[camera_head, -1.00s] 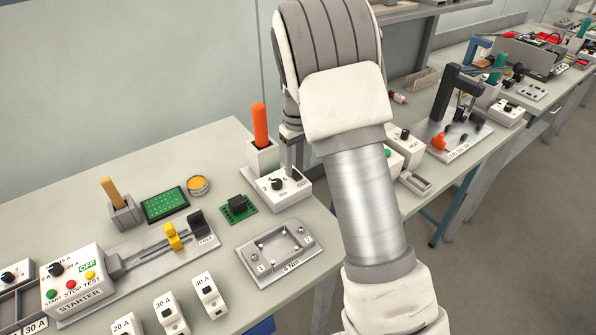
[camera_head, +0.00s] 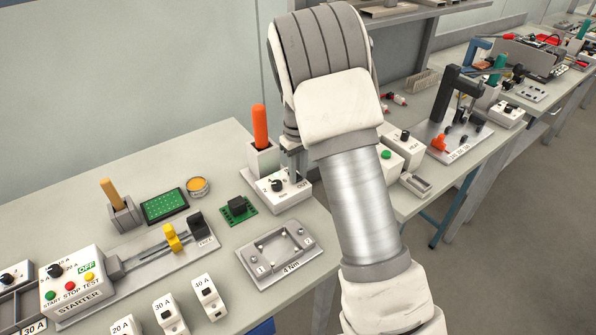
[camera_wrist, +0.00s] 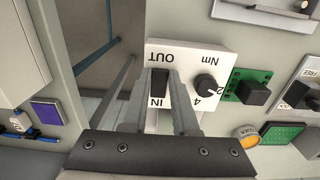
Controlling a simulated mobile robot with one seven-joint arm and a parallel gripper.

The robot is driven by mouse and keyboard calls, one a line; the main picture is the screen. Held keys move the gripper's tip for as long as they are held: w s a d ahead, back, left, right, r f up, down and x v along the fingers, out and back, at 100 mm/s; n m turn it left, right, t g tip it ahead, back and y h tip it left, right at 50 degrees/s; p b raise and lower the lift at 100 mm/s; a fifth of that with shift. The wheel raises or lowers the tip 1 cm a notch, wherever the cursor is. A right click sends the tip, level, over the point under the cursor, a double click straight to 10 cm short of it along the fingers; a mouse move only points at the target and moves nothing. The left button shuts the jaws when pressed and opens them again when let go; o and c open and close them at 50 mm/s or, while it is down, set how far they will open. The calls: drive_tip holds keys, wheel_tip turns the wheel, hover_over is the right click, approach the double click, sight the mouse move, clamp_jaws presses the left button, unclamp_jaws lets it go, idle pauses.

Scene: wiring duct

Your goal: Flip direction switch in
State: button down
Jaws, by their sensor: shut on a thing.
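A white box (camera_head: 278,192) with a black dial and the labels OUT, IN and Nm stands on the near bench in the head view. It fills the middle of the wrist view (camera_wrist: 205,62). The black direction switch (camera_wrist: 159,84) sits on its top between OUT and IN. My gripper (camera_wrist: 161,76) reaches down over the box, one finger on each side of the switch, and is shut on it. In the head view my gripper (camera_head: 296,168) is at the box's right rear, partly hidden by my arm. The switch's tilt is hard to tell.
An orange-handled tool in a white holder (camera_head: 262,158) stands close behind the box. A green board with a black block (camera_head: 238,209) and a grey 4 Nm plate (camera_head: 275,252) lie nearby. A white box with a green button (camera_head: 388,158) stands right of my arm.

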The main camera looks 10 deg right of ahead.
drive_tip(key=shift+r, duration=0.1)
drive_tip(key=shift+w+r+g+p, duration=0.2)
drive_tip(key=shift+g+p, duration=0.3)
drive_tip(key=shift+p, duration=0.7)
drive_tip(key=shift+f+g+h+p, duration=0.15)
drive_tip(key=shift+g+h+p, duration=0.15)
drive_tip(key=shift+h+p, duration=0.15)
drive_tip(key=shift+a, duration=0.1)
drive_tip(key=c, duration=0.7)
unclamp_jaws()
drive_tip(key=r, duration=0.5)
drive_tip(key=w+r, duration=0.1)
drive_tip(key=r, duration=0.5)
drive_tip(key=w+a+r+p, duration=0.1)
drive_tip(key=r, duration=0.5)
drive_tip(key=shift+w, duration=0.25)
